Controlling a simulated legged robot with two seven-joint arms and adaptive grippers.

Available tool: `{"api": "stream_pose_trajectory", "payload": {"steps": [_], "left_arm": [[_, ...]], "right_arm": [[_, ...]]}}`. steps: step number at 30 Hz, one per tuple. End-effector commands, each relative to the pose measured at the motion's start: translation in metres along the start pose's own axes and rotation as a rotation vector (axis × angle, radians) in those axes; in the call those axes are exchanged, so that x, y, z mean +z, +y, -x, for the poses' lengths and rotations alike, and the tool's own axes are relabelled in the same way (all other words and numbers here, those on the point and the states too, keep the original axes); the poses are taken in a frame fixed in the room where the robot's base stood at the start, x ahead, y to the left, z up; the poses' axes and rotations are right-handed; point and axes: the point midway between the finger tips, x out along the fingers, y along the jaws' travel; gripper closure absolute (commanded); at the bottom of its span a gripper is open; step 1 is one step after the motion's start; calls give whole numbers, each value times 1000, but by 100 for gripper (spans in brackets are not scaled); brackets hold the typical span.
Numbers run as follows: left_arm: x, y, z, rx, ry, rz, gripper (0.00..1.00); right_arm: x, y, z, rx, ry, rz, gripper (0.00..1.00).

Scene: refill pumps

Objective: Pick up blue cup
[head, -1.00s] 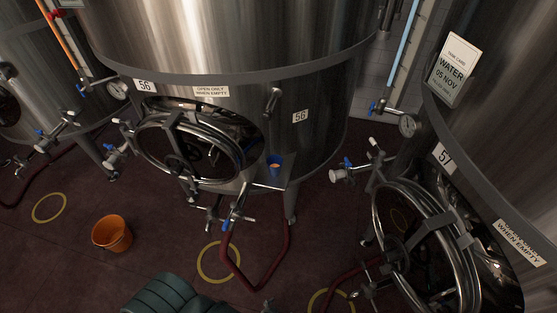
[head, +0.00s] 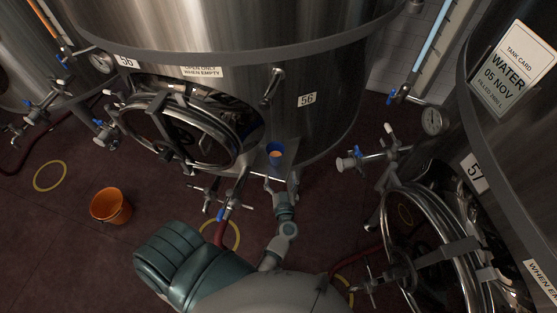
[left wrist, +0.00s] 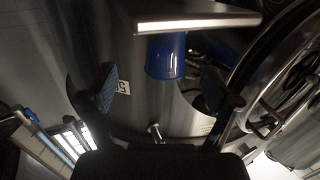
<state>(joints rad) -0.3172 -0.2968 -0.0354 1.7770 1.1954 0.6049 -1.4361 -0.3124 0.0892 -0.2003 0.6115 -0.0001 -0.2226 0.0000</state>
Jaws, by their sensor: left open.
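The blue cup (head: 275,154) stands on a small metal shelf (head: 262,174) at the front of tank 56, with something orange showing inside it. My left gripper (head: 281,184) is open and empty just in front of the shelf, with its fingers pointing toward the cup. In the left wrist view, which looks upside down, the cup (left wrist: 165,57) shows between the two open fingers of the left gripper (left wrist: 160,92) but beyond their tips. The shelf edge (left wrist: 200,21) is at the top there. My right gripper is not in view.
The round hatch (head: 180,132) of tank 56 is close left of the shelf. Valves (head: 222,200) and a red hose hang below. Tank 57's hatch (head: 432,257) and a side valve (head: 362,158) are at right. An orange bucket (head: 110,206) stands on the floor at left.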

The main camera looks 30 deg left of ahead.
Motion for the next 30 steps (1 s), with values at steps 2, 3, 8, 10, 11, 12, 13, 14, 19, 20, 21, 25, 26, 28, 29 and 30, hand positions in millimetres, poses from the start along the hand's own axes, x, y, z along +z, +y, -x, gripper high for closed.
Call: {"api": "stream_pose_trajectory", "payload": {"steps": [2,3,8,10,11,12,13,14,19,20,21,25,26,28,29,30], "left_arm": [[2,-2,-18,0,2,3,11],[2,-3,-25,0,1,2,11],[2,-3,-38,1,-1,2,11],[2,-2,-42,1,0,0,11],[2,-1,-45,1,2,0,11],[2,0,-51,1,3,0,11],[2,0,-55,2,4,0,11],[3,0,-61,2,4,0,11],[1,2,-82,2,3,-3,11],[0,2,-85,2,3,-2,11],[0,2,-87,2,3,-3,11],[0,0,-89,3,0,-2,11],[-1,0,-89,2,0,-2,11],[0,-1,-89,2,0,-1,14],[0,-2,-90,2,0,-1,21],[0,-2,-90,2,-1,0,31]], "right_arm": [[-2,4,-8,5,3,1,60],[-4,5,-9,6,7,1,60],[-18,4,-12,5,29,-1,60],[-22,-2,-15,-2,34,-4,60],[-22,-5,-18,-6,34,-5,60],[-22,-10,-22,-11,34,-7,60],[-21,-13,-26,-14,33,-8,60],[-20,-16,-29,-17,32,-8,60],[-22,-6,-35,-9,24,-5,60],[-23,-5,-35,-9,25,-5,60],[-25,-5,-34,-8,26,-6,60],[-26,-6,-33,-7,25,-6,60],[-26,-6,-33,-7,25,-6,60],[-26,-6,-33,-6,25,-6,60],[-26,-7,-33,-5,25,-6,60],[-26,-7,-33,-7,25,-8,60]]}}
